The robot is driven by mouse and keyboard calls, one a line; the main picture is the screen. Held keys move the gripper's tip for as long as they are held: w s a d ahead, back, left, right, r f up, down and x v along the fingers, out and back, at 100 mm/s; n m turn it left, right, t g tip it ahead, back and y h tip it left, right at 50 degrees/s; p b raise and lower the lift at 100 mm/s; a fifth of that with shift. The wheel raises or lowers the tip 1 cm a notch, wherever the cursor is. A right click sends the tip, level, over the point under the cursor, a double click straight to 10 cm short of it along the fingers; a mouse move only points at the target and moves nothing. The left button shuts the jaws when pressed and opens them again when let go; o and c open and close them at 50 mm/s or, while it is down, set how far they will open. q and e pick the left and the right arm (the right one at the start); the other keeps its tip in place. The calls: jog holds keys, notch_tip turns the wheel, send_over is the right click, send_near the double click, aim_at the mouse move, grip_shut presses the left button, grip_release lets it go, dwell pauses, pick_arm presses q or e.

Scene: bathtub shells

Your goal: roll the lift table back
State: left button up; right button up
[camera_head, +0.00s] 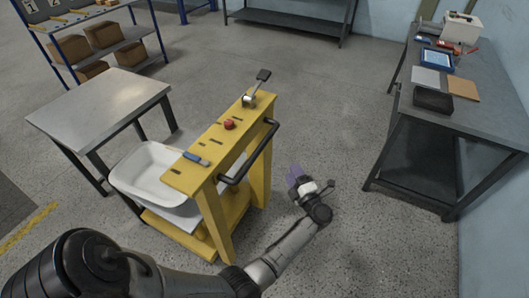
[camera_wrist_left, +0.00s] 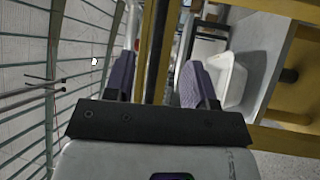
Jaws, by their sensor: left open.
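The yellow lift table (camera_head: 218,140) stands left of centre in the head view, with a black push handle (camera_head: 252,152) on its right side. A white tub shell (camera_head: 138,176) rests on its low platform; it also shows in the wrist view (camera_wrist_left: 234,84). My left gripper (camera_head: 297,178) is open, with purple fingers, a little to the right of the handle. In the left wrist view, a dark bar and a yellow edge appear between the open fingers (camera_wrist_left: 158,82); I cannot tell whether they touch. My right gripper is in neither view.
A grey-topped table (camera_head: 100,104) stands left of the lift table. A dark workbench (camera_head: 485,107) with a tablet (camera_head: 437,59) and boxes lines the right wall. A shelf with cartons (camera_head: 102,36) is at the back left. The floor (camera_head: 330,90) between is clear.

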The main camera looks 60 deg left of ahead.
aim_at(259, 151)
pick_arm(q)
jog(key=s+a+r+n+g, duration=0.1)
jog(key=s+a, duration=0.1)
jog(key=a, duration=0.2)
jog(key=s+a+n+g, duration=0.1)
jog(key=a+g, duration=0.1)
jog(key=a, duration=0.3)
jog(key=s+a+r+n+g, duration=0.1)
jog(key=s+a, duration=0.1)
jog(key=a, duration=0.2)
jog(key=shift+s+a+r+g, duration=0.3)
jog(key=shift+r+g, duration=0.05)
jog(key=shift+g, duration=0.05)
grip_shut()
dwell(0.3)
